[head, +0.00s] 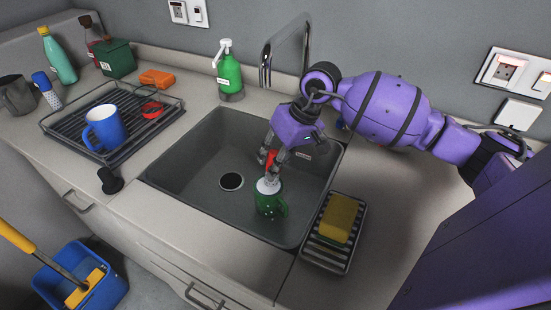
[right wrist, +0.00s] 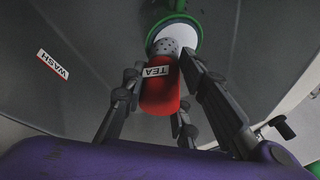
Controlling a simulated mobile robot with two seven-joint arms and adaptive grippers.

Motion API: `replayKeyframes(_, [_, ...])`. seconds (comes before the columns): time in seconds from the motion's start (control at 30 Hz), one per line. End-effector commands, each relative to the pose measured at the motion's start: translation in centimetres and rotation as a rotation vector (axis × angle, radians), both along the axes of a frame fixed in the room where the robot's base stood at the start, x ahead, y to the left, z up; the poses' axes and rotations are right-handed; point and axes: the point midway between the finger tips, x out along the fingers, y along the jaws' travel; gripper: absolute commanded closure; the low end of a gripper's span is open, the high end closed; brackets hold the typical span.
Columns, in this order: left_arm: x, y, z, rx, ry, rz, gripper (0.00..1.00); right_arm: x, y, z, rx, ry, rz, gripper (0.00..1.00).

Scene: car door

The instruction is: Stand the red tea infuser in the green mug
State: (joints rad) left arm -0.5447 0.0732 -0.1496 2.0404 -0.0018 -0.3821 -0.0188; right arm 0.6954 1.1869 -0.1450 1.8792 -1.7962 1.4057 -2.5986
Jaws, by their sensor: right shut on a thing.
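The green mug (head: 272,207) stands in the sink near its front edge, its white inside partly showing. My right gripper (head: 269,172) is above the mug and shut on the red tea infuser (head: 271,158). In the right wrist view, the infuser's red body (right wrist: 159,96) with a TEA label sits between the fingers. Its grey perforated end (right wrist: 165,47) points at the mug's white inside (right wrist: 181,34), within the green rim (right wrist: 190,20) in that view. I cannot tell how deep the end is. The fingers hide part of the infuser in the head view. My left gripper is not in view.
The sink (head: 205,178) is otherwise clear around its drain. A soap rack (head: 323,258) with a yellow sponge (head: 339,218) lies right of the mug. The faucet (head: 266,65) rises behind. A drying rack (head: 62,135) with a blue mug (head: 104,129) is left.

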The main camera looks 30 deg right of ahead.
Motion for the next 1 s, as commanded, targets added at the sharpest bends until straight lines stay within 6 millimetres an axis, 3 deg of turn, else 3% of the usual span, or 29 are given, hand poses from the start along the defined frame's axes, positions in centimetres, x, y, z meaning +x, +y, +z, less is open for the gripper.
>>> replayKeyframes(0.33, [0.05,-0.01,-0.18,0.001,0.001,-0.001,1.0,0.05,-0.03,-0.02,-0.002,-0.003,-0.001,1.0])
replayKeyframes(0.37, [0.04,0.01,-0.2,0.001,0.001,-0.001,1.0,0.05,-0.03,-0.02,-0.002,-0.003,-0.001,0.71])
replayKeyframes(0.5, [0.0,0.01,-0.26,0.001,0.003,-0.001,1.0,0.05,-0.03,-0.01,-0.002,-0.003,-0.001,0.52])
replayKeyframes(0.77, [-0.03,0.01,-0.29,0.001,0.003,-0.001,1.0,0.03,-0.01,-0.04,-0.001,-0.002,-0.001,0.49])
replayKeyframes(1.0, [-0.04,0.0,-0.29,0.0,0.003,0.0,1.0,0.03,0.0,-0.04,-0.001,-0.002,-0.001,0.19])
